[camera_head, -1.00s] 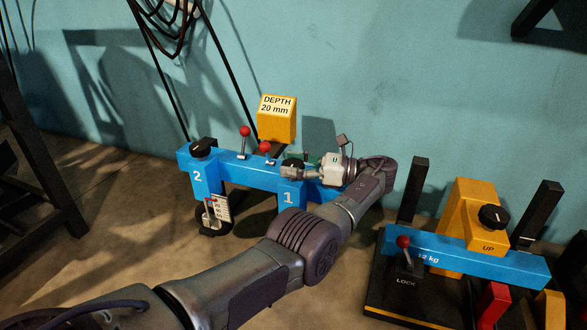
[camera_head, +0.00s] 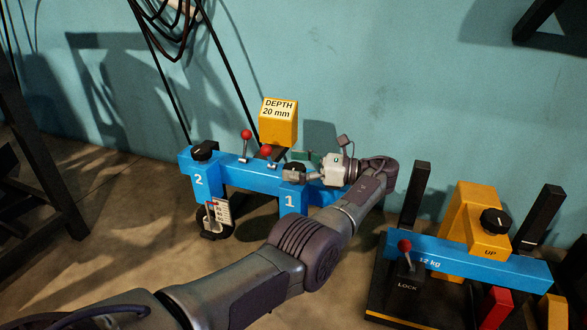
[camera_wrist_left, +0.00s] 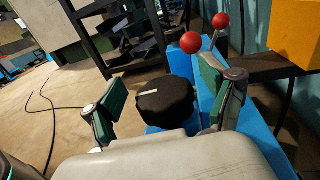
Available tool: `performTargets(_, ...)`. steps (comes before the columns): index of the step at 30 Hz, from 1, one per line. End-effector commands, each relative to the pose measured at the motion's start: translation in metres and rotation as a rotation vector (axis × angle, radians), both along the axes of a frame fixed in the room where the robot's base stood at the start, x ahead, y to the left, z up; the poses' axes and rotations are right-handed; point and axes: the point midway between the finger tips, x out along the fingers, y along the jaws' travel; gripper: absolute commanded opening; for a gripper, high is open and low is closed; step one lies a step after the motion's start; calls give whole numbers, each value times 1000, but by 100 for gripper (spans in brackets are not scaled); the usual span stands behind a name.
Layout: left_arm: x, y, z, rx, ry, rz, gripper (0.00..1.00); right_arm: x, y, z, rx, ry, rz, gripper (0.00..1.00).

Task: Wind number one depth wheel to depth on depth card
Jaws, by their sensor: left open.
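The number one depth wheel, a black knob with a white mark (camera_wrist_left: 166,101), sits on the blue frame between my open left gripper's green-padded fingers (camera_wrist_left: 164,100) in the left wrist view. A gap shows at the left finger; the right finger is close to the knob, and I cannot tell if it touches. In the head view the wheel (camera_head: 293,172) is above the label 1, with my left gripper (camera_head: 306,166) at its right. The yellow depth card block (camera_head: 279,122) behind reads "DEPTH 20 mm". My right gripper is not in view.
A second black wheel (camera_head: 204,150) tops the frame's end marked 2, above a small scale plate (camera_head: 219,213). Two red-knobbed levers (camera_wrist_left: 191,43) stand close beyond wheel one. At the right is another blue frame (camera_head: 465,259) with a lock lever and a yellow post.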

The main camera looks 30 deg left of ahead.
Motion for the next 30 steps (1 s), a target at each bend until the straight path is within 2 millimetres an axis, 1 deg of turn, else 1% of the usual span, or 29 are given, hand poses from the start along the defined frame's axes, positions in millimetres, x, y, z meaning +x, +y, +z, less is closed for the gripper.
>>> performTargets(2, 0, 0, 11, 0, -4, 0, 84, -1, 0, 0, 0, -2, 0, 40)
performTargets(9, -1, 1, 59, 1, -4, 2, 84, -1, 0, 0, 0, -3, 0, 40)
performTargets(12, -1, 1, 75, 0, -3, 3, 84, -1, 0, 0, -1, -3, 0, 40)
performTargets(15, -1, 1, 84, -1, -1, 3, 84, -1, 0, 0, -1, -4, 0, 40)
performTargets(19, -1, 1, 89, 0, 1, 3, 84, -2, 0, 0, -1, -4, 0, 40)
performTargets(27, -1, 1, 90, -1, 1, 0, 84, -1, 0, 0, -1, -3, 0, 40)
performTargets(30, 6, 6, 86, -3, -24, -51, 84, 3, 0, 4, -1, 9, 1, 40)
